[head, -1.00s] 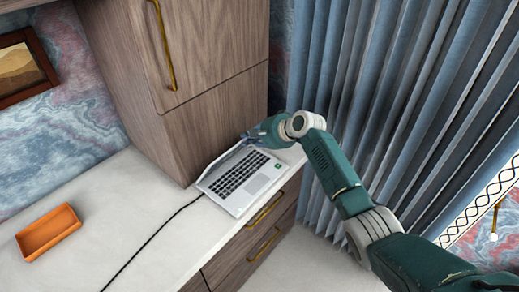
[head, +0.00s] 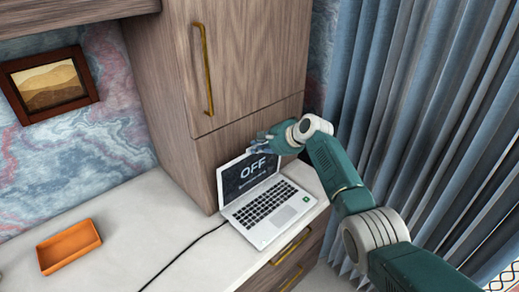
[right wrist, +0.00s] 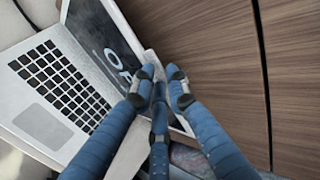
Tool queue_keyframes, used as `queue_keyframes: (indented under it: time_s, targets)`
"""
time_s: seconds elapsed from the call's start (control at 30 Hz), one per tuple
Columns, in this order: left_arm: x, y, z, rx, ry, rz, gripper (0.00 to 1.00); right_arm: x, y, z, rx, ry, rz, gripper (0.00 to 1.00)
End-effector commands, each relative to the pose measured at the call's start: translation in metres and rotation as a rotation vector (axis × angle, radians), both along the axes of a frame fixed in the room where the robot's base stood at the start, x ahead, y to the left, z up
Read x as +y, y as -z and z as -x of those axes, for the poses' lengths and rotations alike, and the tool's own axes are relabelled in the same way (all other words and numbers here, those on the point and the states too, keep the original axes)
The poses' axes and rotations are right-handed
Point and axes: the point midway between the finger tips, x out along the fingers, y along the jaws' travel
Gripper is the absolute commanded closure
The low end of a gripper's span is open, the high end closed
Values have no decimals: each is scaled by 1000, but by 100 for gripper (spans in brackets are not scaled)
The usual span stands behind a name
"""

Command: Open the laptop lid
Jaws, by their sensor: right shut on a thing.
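The silver laptop (head: 285,209) sits on the white desk with its lid (head: 243,179) raised steeply from the keyboard. The dark screen faces out and reads "OFF". My right gripper (head: 257,143) is at the lid's upper right corner. In the right wrist view its blue fingers (right wrist: 160,92) are closed around the edge of the lid (right wrist: 100,38), covering part of the screen and text. The keyboard (right wrist: 58,75) shows beside them. My left gripper is not in view.
A wooden cabinet (head: 190,105) stands right behind the laptop. A black cable (head: 185,252) runs from the laptop's left side. An orange tray (head: 68,246) lies on the desk (head: 130,225) at left. Blue curtains (head: 430,100) hang at right.

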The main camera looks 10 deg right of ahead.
Motion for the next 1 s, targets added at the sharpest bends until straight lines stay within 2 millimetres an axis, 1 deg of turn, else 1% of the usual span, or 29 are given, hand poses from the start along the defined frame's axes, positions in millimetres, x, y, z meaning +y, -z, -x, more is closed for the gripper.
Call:
queue_keyframes:
  time_s: [0.03, 0.23, 0.27, 0.3, 0.53, 0.7, 0.87, 1.0]
  targets:
    - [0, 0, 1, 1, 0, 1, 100, 1, -9, -3, -16, 1, -7, 100]
    - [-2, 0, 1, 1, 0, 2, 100, 1, -9, -3, -16, 1, -7, 100]
    - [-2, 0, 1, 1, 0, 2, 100, 1, -9, -3, -16, 1, -7, 84]
    - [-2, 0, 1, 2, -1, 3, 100, 1, -9, -3, -17, 1, -6, 82]
    - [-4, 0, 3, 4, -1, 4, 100, 0, -4, -2, -8, 0, -3, 82]
    - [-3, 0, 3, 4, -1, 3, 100, -3, -5, 2, -5, 0, -1, 82]
    - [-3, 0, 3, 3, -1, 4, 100, -10, -14, 11, -7, 1, 0, 82]
    - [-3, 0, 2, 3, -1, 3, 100, -20, -28, 24, -8, 1, -1, 82]
